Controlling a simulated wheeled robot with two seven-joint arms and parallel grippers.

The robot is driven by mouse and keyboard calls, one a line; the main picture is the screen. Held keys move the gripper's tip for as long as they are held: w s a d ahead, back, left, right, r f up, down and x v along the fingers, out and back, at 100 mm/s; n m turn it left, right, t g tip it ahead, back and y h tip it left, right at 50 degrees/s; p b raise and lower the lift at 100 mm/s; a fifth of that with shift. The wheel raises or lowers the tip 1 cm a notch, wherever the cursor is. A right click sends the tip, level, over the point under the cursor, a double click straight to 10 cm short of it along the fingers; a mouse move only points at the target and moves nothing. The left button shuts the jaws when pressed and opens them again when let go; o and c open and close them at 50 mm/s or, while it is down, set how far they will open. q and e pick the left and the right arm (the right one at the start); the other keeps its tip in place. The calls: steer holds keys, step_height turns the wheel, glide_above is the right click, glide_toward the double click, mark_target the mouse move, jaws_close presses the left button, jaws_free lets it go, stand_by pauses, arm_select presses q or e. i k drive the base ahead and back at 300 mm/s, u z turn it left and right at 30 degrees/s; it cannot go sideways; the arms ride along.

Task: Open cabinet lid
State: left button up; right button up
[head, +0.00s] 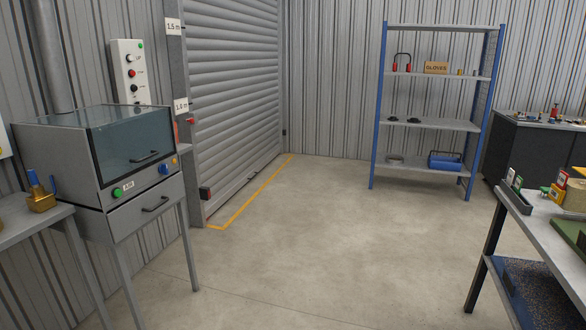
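A grey metal cabinet (62,164) on legs stands at the left against the corrugated wall. Its lid (135,139) is a dark-framed, tinted transparent panel that slopes at the front, with a black bar handle (146,157). The lid looks shut. Below it are a green button (117,193), a small label and an orange-and-blue control at the right. A drawer (147,207) with its own black handle sits underneath and is closed. Neither of my grippers shows in the head view.
A workbench (22,225) with a brass-coloured holder (41,200) adjoins the cabinet's left. Open floor (290,240) lies in the middle. Another workbench (545,215) stands at the right. A blue shelf rack (432,125) and roller door (235,90) are behind. A control box (130,72) hangs above the cabinet.

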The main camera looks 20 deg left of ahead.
mark_target(87, 118)
steer(key=u, duration=0.1)
steer(key=i, duration=2.35)
steer(key=u, duration=1.7)
steer(key=i, duration=1.25)
steer(key=u, duration=1.2)
